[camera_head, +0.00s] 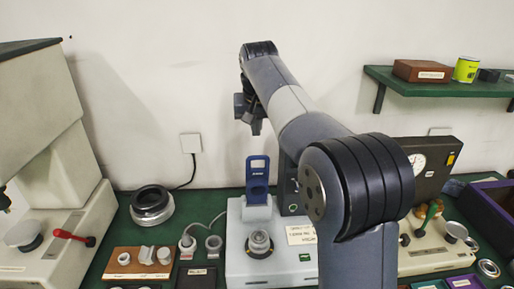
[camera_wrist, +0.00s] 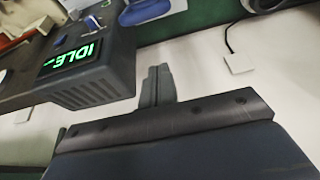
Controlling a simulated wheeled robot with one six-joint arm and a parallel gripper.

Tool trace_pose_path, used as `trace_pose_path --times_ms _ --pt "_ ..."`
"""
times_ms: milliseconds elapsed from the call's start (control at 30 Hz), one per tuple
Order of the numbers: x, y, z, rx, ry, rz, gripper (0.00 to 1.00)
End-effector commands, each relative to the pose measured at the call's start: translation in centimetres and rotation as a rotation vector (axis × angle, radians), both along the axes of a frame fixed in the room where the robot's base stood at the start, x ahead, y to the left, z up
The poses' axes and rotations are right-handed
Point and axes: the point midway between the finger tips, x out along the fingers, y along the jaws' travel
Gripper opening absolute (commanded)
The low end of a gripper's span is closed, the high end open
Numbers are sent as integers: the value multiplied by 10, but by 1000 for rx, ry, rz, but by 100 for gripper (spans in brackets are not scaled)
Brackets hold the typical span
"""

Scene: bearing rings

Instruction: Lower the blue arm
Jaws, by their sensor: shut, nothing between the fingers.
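The blue arm (camera_head: 258,178) stands upright at the back of a light grey machine (camera_head: 238,240) in the head view. It has an opening near its top. A small round metal part (camera_head: 260,243) sits on the machine in front of it. My gripper (camera_head: 256,127) hangs above the blue arm, apart from it, near the wall. In the wrist view my gripper's fingers (camera_wrist: 157,86) are together with nothing between them. A blue shape at the top edge of the wrist view may be part of the blue arm; I cannot tell.
A dark box with a green IDLE display (camera_wrist: 72,58) is close left of the fingers in the wrist view. A dial gauge box (camera_head: 430,165) stands right. A green shelf (camera_head: 440,88) juts from the wall. A black-and-grey ring stack (camera_head: 152,205) is left.

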Motion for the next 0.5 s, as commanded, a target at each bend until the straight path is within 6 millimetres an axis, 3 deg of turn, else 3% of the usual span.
trace_pose_path --times_ms 233,500 --pt "20 0 -53 -1 6 0 0" --pt "-12 0 -49 0 0 0 0"
